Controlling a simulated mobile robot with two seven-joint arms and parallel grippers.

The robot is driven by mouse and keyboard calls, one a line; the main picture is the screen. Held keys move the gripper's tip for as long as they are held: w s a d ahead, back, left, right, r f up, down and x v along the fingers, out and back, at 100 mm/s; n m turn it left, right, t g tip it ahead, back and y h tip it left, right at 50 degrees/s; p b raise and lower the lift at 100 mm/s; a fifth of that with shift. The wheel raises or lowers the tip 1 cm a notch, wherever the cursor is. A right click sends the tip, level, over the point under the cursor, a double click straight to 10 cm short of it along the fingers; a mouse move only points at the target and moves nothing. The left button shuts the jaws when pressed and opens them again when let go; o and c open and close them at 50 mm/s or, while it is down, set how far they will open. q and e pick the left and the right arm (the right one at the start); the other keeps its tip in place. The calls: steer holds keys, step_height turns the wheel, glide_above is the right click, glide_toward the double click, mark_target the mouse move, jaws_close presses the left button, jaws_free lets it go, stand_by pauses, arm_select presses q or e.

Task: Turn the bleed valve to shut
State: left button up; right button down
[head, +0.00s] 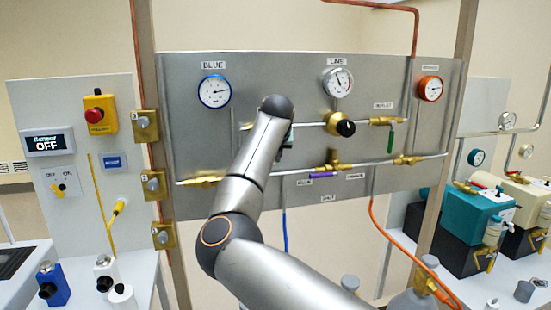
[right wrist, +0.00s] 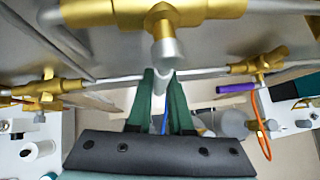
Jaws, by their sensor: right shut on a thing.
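My right gripper (right wrist: 163,76) reaches up to the panel with its two green fingers close together. It is shut on a small part just below a brass fitting (right wrist: 163,20) with a grey stem. In the head view my own arm covers the fitting and most of the gripper (head: 287,138), in front of the panel between the BLUE and LINE gauges. I cannot read a label that marks it as the bleed valve. My left gripper is not in view.
The grey panel (head: 180,110) carries gauges, a black-knobbed regulator (head: 340,124), a green outlet lever (head: 391,141) and a purple lever (head: 323,175). The purple lever also shows in the wrist view (right wrist: 237,87). Pumps (head: 480,215) stand at right; blue and orange hoses hang below.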

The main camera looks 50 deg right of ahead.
stand_by(0.4)
steer(key=c, duration=0.8)
jaws_free()
steer(key=shift+c, duration=0.2)
steer(key=shift+a, duration=0.1)
steer(key=b+v, duration=0.2)
steer(key=v, duration=1)
steer(key=shift+s+r+b, duration=0.15)
steer(key=shift+r+b, duration=0.1)
steer(key=shift+b, duration=0.05)
